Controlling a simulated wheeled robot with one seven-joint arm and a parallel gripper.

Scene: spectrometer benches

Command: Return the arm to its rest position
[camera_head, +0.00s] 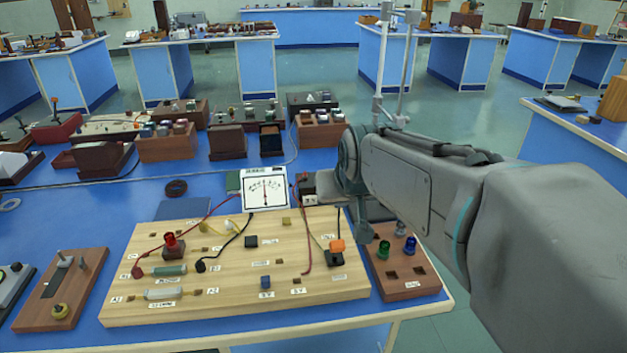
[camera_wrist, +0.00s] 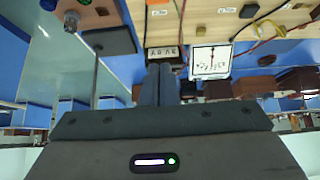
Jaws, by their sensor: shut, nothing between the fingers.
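My arm (camera_head: 420,190) reaches in from the right in the head view, over the right end of the blue bench. Its far end is by the right side of the wooden circuit board (camera_head: 215,285), and the fingers are mostly hidden there. In the wrist view my gripper (camera_wrist: 159,72) has its two fingers together with nothing between them. The fingers point toward a small labelled block (camera_wrist: 165,52) and the white meter (camera_wrist: 211,62). The meter also shows in the head view (camera_head: 264,188), standing behind the board.
A brown socket block (camera_head: 405,289) with coloured pieces stands right of the board, close under my arm. A thin metal stand (camera_head: 380,60) rises behind the arm. Several wooden racks (camera_head: 168,147) fill the bench's back. Red and black wires loop over the board. Floor shows at right.

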